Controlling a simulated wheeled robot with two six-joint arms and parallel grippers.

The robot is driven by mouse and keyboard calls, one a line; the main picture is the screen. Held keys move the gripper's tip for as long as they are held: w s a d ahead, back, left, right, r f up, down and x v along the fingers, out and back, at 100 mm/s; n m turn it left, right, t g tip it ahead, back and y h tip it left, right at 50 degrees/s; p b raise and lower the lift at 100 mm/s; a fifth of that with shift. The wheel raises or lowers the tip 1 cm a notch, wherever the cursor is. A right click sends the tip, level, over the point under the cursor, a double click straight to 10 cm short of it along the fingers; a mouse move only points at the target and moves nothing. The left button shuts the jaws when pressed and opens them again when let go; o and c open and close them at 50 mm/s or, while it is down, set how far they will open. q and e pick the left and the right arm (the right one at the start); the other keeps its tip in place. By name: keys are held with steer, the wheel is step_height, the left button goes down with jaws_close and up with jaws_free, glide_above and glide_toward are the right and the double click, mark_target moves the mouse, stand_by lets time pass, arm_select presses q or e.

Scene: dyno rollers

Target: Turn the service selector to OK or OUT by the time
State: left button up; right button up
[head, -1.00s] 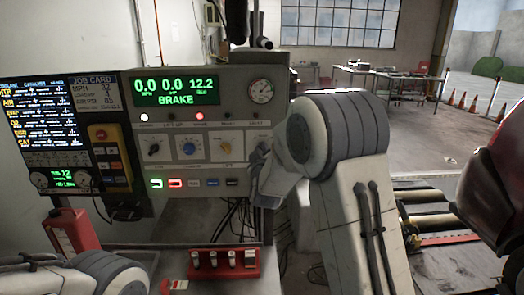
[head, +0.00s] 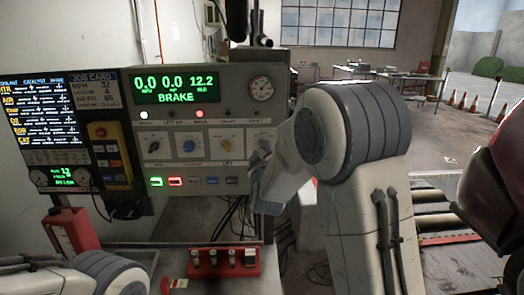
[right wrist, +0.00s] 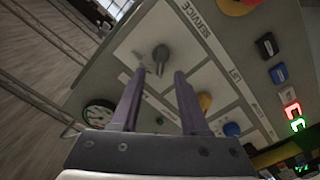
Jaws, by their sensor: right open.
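The service selector is a dark grey knob (right wrist: 160,55) on a pale panel section, with the word SERVICE printed beside it in the right wrist view. My right gripper (right wrist: 158,73) is open, its two fingers apart and pointing at the panel. The knob appears just past the fingertips, in line with the gap between them. I cannot tell whether they touch. In the head view the right gripper (head: 258,168) is at the console's right edge and mostly covers the selector's area. The OK and OUT marks are too small to read. My left gripper is out of view.
The console (head: 190,80) reads BRAKE above black, blue and yellow knobs (head: 189,146) and a row of push buttons. A pressure gauge (head: 261,89) is at its upper right. A red block with several pegs (head: 222,263) lies below. A job card screen (head: 95,90) stands left.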

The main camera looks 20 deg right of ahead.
steer(key=b+v, duration=0.1)
steer(key=v, duration=0.6)
steer(key=shift+s, duration=0.2)
steer(key=shift+a, duration=0.1)
steer(key=s+a+f+n+g+y, duration=0.1)
steer(key=s+a+f+g+y, duration=0.4)
steer(key=a, duration=0.4)
steer(key=s+a+f+n+g+y, duration=0.1)
steer(key=s+a+f+g+y, duration=0.2)
steer(key=s+a+f, duration=0.45)
steer(key=s+f+g+h, duration=0.2)
steer(key=s+g, duration=0.7)
steer(key=s, duration=1.3)
steer(key=shift+s+f, duration=0.25)
steer(key=shift+f, duration=0.2)
